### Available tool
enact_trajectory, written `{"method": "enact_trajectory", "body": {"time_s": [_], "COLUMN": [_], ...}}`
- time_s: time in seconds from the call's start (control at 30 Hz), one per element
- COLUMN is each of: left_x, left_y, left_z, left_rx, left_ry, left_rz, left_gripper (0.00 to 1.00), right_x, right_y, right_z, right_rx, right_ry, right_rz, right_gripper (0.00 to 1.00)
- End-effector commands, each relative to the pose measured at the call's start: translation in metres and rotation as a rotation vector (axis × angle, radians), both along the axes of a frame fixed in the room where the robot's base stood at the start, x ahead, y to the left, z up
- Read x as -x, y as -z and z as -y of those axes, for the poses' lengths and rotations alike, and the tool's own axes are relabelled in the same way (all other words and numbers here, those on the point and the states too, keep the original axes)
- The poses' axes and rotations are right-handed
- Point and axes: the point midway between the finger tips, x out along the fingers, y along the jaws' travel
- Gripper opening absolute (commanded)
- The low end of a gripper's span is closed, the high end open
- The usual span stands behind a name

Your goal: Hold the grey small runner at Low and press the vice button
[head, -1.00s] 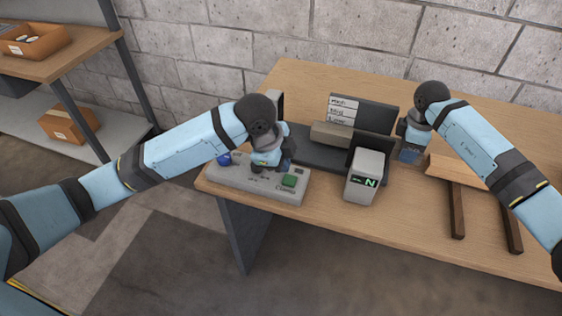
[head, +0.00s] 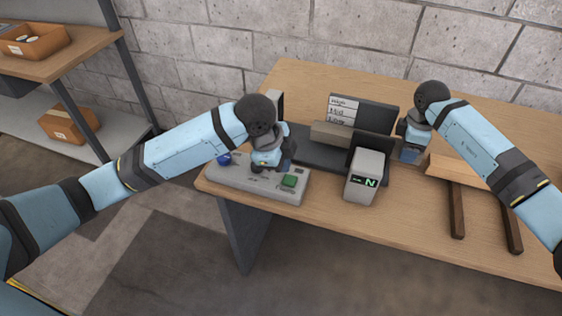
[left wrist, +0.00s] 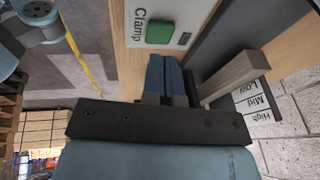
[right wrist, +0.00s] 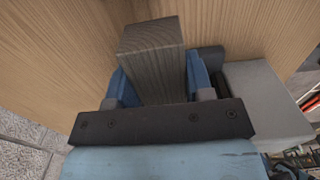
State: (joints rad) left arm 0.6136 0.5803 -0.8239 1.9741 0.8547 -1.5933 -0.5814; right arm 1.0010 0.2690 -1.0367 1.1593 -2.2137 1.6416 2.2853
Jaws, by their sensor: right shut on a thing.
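The grey small runner (head: 330,133) is a grey-brown bar lying level in front of the label plate, at about the Low label (left wrist: 250,92). My right gripper (head: 409,153) is shut on it; the right wrist view shows the runner (right wrist: 152,55) between the blue fingers. In the head view the dark vice (head: 368,157) hides part of the runner. The vice button (head: 289,181) is a green block on the grey panel, marked "Clamp" in the left wrist view (left wrist: 161,32). My left gripper (left wrist: 164,65) is shut and empty, over the panel, apart from the button.
A grey readout box (head: 365,178) showing "-- N" stands in front of the vice. A blue knob (head: 224,159) sits at the panel's left. A wooden piece on dark legs (head: 457,205) is at the right. The wooden table (head: 400,220) is clear at the front.

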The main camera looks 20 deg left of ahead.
Motion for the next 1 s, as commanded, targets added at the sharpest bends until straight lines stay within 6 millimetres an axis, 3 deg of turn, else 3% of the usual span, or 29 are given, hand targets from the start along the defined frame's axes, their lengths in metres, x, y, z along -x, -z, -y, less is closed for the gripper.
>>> {"method": "enact_trajectory", "body": {"time_s": [1.0], "left_x": [-0.006], "left_y": [0.033], "left_z": [0.008], "left_rx": [0.000], "left_ry": [0.000], "left_rz": [-0.001], "left_gripper": [0.00], "right_x": [0.000], "right_y": [-0.001], "right_z": [0.000], "right_rx": [-0.001], "right_ry": [0.000], "right_rz": [0.001], "right_gripper": [0.16]}}
